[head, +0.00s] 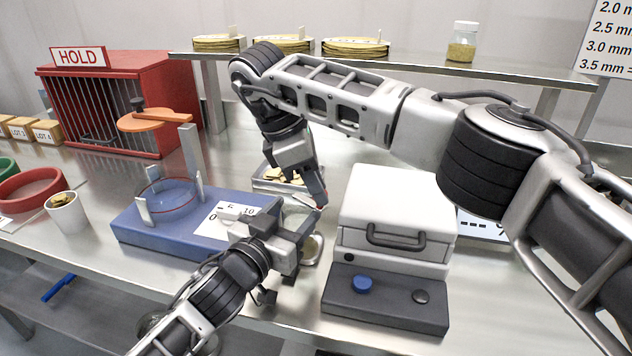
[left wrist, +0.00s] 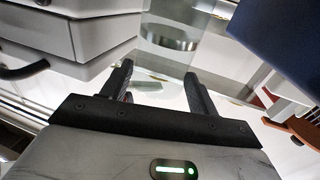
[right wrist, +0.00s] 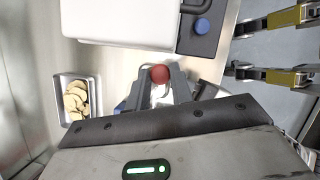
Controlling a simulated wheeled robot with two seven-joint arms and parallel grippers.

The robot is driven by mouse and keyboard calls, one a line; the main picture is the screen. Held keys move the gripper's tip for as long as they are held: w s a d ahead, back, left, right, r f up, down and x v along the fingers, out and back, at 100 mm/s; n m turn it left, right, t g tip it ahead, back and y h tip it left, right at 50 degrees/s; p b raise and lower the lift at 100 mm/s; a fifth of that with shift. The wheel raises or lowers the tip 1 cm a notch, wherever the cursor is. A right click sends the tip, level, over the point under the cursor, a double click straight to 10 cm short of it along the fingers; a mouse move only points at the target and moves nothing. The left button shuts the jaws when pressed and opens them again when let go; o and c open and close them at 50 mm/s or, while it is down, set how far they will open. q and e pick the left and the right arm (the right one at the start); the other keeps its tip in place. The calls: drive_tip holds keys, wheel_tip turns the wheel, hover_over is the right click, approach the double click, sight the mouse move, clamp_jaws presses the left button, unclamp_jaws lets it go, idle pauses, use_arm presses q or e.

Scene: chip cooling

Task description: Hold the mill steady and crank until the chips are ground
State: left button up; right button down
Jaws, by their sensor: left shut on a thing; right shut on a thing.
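The mill (head: 313,250) stands on the steel table left of the white-and-grey machine; my left gripper hides much of it. My left gripper (head: 305,228) comes in low from the left and is shut on the mill's body; the left wrist view shows a pale, glassy body (left wrist: 160,88) between its fingers. My right gripper (head: 320,203) reaches down from above and is shut on the crank's red knob (right wrist: 160,73). The chips inside the mill cannot be made out.
The white machine (head: 395,205) stands close on the right. A metal tray of chips (head: 285,180) lies behind the grippers. A blue base with a clear ring (head: 160,228) is at left, near a white cup (head: 66,212). A red HOLD cage (head: 110,100) stands behind.

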drive_tip(key=c, duration=1.2)
unclamp_jaws()
drive_tip(key=shift+c, duration=0.2)
drive_tip(key=shift+a+r, duration=0.1)
drive_tip(key=shift+r, duration=0.05)
drive_tip(key=v, duration=0.7)
drive_tip(key=shift+r, duration=0.15)
use_arm(q)
drive_tip(key=o, duration=1.2)
drive_tip(key=shift+o, duration=0.2)
